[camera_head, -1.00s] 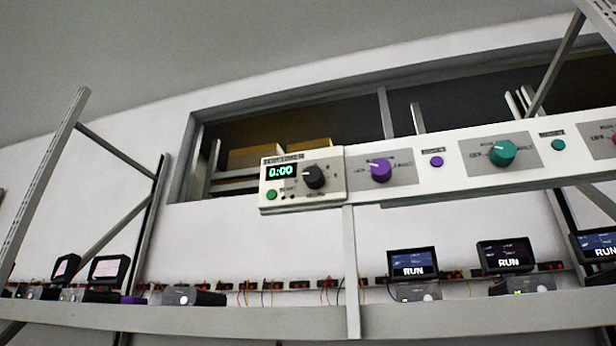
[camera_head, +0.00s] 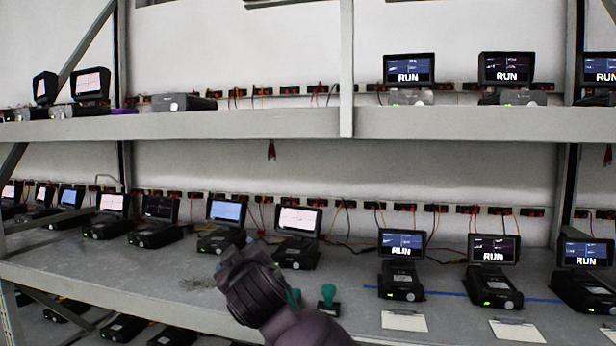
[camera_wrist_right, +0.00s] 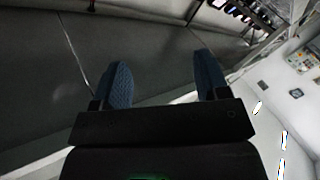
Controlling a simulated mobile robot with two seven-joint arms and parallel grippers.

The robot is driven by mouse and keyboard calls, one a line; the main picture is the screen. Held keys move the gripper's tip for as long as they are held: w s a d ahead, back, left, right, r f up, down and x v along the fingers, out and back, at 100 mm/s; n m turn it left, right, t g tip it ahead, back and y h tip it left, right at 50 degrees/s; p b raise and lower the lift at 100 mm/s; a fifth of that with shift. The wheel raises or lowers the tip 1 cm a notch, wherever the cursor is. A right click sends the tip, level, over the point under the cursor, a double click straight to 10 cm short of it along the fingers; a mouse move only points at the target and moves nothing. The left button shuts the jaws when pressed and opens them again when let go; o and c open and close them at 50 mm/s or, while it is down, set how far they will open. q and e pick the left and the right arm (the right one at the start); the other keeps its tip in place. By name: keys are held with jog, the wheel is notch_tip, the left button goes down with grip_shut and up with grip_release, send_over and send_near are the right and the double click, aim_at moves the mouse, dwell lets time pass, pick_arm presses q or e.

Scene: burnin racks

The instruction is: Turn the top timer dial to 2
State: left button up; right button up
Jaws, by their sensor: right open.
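The timer panel with its top dial is not clearly in view now. Only a thin strip of a panel's lower edge (camera_head: 290,3) shows at the top of the head view. My right arm rises from the bottom of the head view, with its gripper (camera_head: 238,250) in front of the lower shelf. In the right wrist view the same gripper (camera_wrist_right: 162,68) has its two blue-padded fingers wide apart with nothing between them. My left gripper is not in view.
The upper shelf (camera_head: 240,124) and lower shelf (camera_head: 190,285) carry several small black devices with screens, some reading RUN. A green-handled stamp (camera_head: 328,306) stands beside my right arm. White cards (camera_head: 404,321) lie at the lower shelf's front.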

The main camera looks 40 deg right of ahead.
jog(key=s+r+m+t+h+p, duration=0.1)
jog(key=s+r+m+h, duration=0.1)
jog(key=r, duration=1.2)
jog(key=s+r+m+t+h+p, duration=0.1)
jog(key=s+r+h, duration=0.2)
jog(key=r, duration=1)
jog(key=s+r+m+g+h+p, duration=0.1)
jog(key=s+r+m+h, duration=0.25)
jog(key=s+r, duration=0.6)
jog(key=s+r+m+g+h, duration=0.1)
jog(key=s+r+m+h, duration=0.4)
jog(key=r, duration=0.7)
jog(key=w+d+r+y+p, duration=0.2)
jog(key=w+d+r+p, duration=0.1)
jog(key=w+d, duration=0.3)
jog(key=shift+d+r+n+p, duration=0.3)
jog(key=shift+d+r+n, duration=0.05)
jog(key=shift+r+n, duration=0.15)
jog(key=shift+w+y, duration=0.1)
jog(key=shift+y, duration=0.15)
jog(key=c, duration=0.9)
